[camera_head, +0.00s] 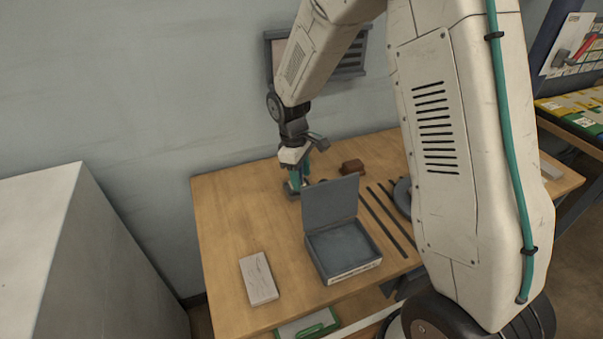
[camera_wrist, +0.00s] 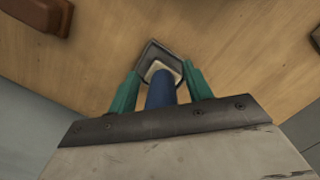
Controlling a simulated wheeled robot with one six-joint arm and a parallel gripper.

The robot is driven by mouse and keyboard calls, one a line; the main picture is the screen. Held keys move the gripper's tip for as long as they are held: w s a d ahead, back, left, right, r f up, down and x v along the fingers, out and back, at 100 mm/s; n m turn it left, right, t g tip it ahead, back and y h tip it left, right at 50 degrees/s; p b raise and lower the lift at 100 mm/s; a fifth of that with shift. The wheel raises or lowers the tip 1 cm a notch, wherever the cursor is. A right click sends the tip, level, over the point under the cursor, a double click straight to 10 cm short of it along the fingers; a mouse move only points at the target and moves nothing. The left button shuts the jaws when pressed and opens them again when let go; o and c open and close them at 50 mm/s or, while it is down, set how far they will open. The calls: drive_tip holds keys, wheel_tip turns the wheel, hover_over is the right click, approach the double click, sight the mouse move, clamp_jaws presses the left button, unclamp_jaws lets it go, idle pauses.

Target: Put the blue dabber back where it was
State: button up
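The blue dabber (camera_wrist: 160,90) is a dark blue cylinder in the middle of the wrist view. Its far end meets a light pad (camera_wrist: 155,68) in a small dark square holder (camera_wrist: 150,52) on the table. My gripper (camera_wrist: 161,72) has teal fingers on either side of the dabber, with a narrow gap showing on each side, so it looks open around it. In the head view my gripper (camera_head: 299,180) points down at the table's back left, over the dark holder (camera_head: 290,191). The dabber is not clear there, and its lower end is partly hidden.
The wooden table (camera_head: 222,220) also holds an open grey box (camera_head: 331,200), a pale block (camera_head: 258,278), a brown block (camera_head: 352,167) and dark strips (camera_head: 385,220). The wall stands close behind. The table's left part is mostly clear.

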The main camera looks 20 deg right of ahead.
drive_tip(key=shift+r, duration=0.15)
drive_tip(key=r, duration=0.4)
drive_tip(key=a+r, duration=0.1)
drive_tip(key=r, duration=0.3)
drive_tip(key=w+r, duration=0.1)
drive_tip(key=r, duration=0.3)
drive_tip(key=shift+a, duration=0.15)
drive_tip(key=s+d+r+m, duration=0.2)
drive_tip(key=s+r+m, duration=0.1)
drive_tip(key=s+r, duration=0.55)
drive_tip(key=s+d+r+m+t+y, duration=0.1)
drive_tip(key=s+m, duration=0.5)
drive_tip(key=s, duration=1.7)
drive_tip(key=shift+d+r+t, duration=0.5)
drive_tip(key=shift+r+t, duration=0.2)
